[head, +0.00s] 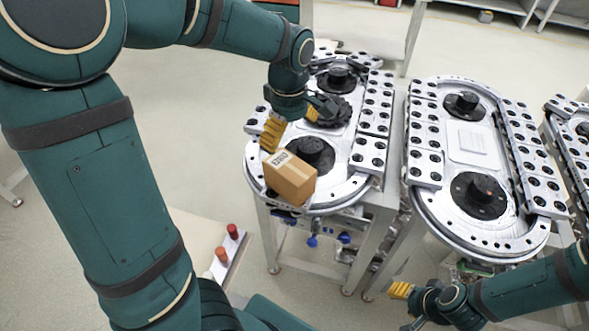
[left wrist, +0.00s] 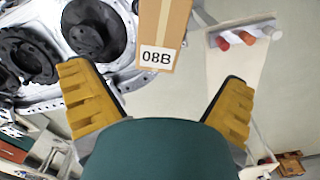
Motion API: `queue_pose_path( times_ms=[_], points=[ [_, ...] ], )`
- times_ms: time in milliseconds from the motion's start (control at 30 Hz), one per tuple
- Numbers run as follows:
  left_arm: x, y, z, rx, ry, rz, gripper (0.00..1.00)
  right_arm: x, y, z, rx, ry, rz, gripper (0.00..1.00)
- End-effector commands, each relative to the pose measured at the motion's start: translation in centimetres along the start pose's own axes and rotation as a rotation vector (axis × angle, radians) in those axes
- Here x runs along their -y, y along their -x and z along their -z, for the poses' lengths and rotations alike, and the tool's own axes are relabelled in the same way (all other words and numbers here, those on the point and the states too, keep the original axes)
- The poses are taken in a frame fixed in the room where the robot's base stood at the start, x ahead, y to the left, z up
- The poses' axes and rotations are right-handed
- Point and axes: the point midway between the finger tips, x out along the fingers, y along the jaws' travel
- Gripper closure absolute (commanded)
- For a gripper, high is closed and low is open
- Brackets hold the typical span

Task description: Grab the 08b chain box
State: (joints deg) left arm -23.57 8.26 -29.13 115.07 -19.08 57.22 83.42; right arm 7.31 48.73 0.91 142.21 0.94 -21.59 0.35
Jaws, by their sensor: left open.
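The 08b chain box is a brown cardboard box (head: 291,180) on the front end of the left ring track (head: 352,203), by its rim. In the left wrist view the box (left wrist: 165,25) shows at the top centre with an "08B" label and is partly cut off. My left gripper (head: 290,132) is open above and just behind the box. Its yellow fingers (left wrist: 160,95) are spread wide with nothing between them, and the box lies beyond their tips. My right gripper (head: 402,300) is low at the right, apart from the box; its opening is unclear.
A second ring track (head: 472,235) stands to the right, with a narrow gap between. Black hubs (head: 311,153) rise from the left track close to the box. A pale panel with red buttons (head: 232,231) is at the lower left. Open floor lies left of the tracks.

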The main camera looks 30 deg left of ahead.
Motion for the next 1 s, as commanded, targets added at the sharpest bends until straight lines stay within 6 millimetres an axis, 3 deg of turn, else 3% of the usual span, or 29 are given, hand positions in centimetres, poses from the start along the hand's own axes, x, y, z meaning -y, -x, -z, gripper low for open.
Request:
queue_pose_path(
  times_ms=[100,300,567,800,1000],
  points=[
    [0.1,-2.7,0.0,0.000,0.000,0.007,0.00,-0.2,-0.6,-0.2,0.004,0.001,0.000,0.53],
    [0.1,-6.1,0.0,0.000,-0.002,0.006,0.00,-0.5,-1.2,-0.6,0.011,0.003,0.001,0.53],
    [0.0,-7.8,0.1,0.000,-0.001,0.002,0.00,-0.6,-1.5,-0.8,0.015,0.005,0.001,0.53],
    [0.0,-11.3,0.5,0.001,0.000,0.005,0.00,-0.9,-2.4,-1.2,0.023,0.007,0.002,0.53],
    [0.0,-12.6,0.4,0.000,-0.003,0.002,0.00,-1.0,-2.6,-1.3,0.026,0.008,0.003,0.53]
  ],
)
